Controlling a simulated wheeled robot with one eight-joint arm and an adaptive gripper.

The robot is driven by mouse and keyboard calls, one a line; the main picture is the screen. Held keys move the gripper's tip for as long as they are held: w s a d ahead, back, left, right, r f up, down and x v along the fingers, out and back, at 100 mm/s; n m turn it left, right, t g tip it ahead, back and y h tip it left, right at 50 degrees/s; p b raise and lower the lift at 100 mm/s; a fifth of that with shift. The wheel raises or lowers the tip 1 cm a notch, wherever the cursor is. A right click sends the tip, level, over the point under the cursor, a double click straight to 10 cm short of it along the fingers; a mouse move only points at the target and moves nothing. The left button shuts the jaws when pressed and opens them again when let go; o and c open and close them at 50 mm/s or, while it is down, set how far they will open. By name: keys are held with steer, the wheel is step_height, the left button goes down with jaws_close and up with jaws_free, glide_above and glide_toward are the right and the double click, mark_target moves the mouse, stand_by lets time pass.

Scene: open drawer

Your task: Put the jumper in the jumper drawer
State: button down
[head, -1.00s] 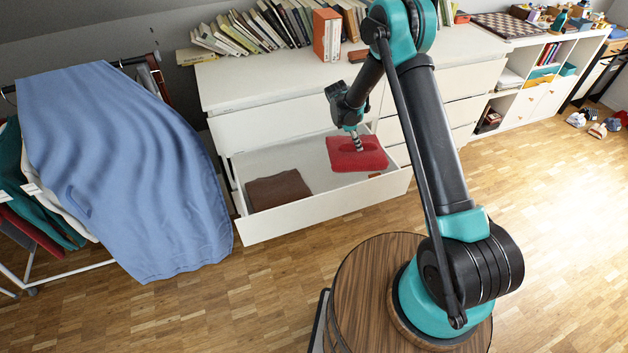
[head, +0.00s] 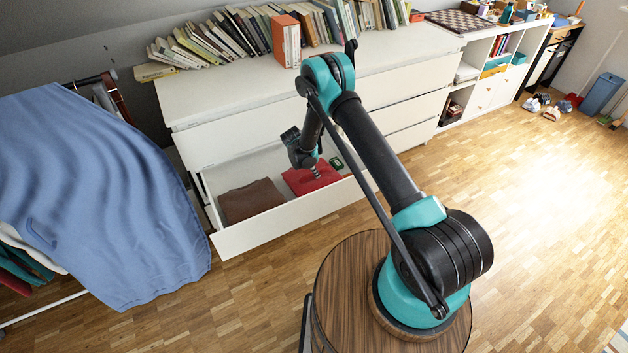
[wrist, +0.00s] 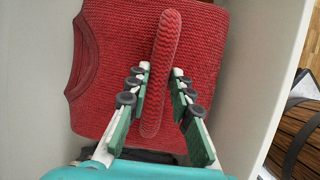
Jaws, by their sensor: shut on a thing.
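The jumper (head: 298,182) is a folded red knit. It is inside the open white drawer (head: 290,218), right of a folded brown garment (head: 252,200). My gripper (head: 316,172) is above the jumper, pointing down. In the wrist view my gripper (wrist: 161,70) is shut on a raised ridge of the jumper (wrist: 108,85), with the fingers on both sides of it. The jumper's neckline is at the left there. Whether the jumper rests fully on the drawer floor, I cannot tell.
A blue cloth (head: 100,190) hangs over a clothes rack left of the drawer. Drawer walls stand close on both sides of the jumper.

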mark_target(314, 179)
steer(key=shift+f, duration=2.6)
steer(key=c, duration=1.3)
jaws_free()
steer(key=shift+c, duration=0.2)
steer(key=v, duration=1.2)
steer(key=shift+r, duration=0.1)
